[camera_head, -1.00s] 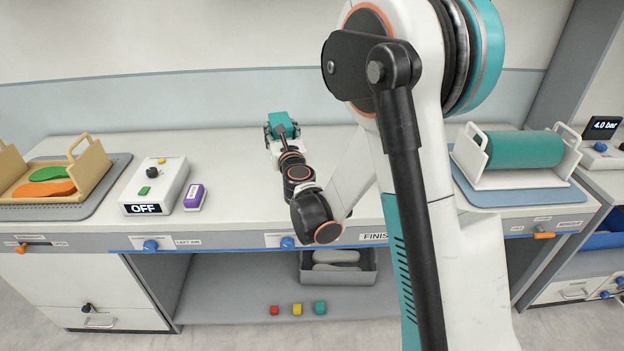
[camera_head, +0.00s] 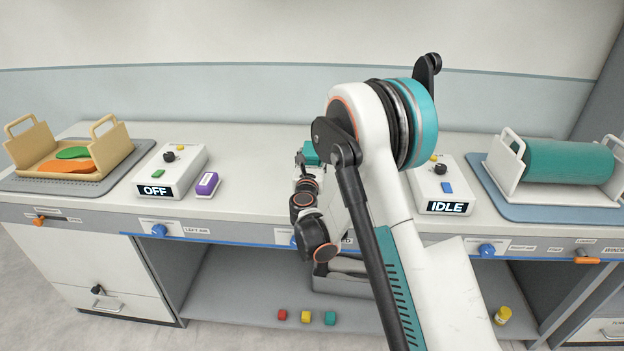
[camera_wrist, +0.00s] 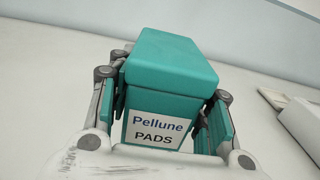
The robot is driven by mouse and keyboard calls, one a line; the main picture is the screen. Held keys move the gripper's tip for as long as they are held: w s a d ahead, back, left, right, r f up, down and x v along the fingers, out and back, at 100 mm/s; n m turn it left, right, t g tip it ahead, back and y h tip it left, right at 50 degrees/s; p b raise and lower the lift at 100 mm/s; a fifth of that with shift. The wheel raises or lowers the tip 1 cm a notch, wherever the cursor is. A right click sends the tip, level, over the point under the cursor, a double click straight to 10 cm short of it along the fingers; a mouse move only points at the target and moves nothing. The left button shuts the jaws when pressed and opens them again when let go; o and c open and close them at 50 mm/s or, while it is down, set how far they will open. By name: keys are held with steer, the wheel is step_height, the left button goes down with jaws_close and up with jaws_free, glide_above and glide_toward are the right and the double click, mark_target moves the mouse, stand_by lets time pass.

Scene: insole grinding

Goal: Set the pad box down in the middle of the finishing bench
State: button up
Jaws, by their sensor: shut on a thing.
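The teal pad box (camera_wrist: 165,85), with a white label reading "Pellune PADS", sits between the two fingers of my gripper (camera_wrist: 168,108) in the wrist view. The fingers are shut on its sides. In the head view the pad box (camera_head: 311,153) shows as a small teal block partly hidden by my gripper (camera_head: 306,160) and arm. It is over the middle part of the white finishing bench (camera_head: 255,155). I cannot tell whether its underside touches the bench top.
On the left stand a tan tray (camera_head: 112,150) with insoles, an "OFF" control box (camera_head: 180,175) and a purple block (camera_head: 207,184). On the right stand an "IDLE" control box (camera_head: 445,185) and a teal roll (camera_head: 570,162) in a white holder. Bench space left of my gripper is clear.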

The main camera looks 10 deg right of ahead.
steer(key=shift+f+b, duration=0.95)
steer(key=shift+f, duration=1.8)
steer(key=shift+r, duration=0.1)
steer(key=o, duration=1.1)
steer(key=shift+o, duration=0.2)
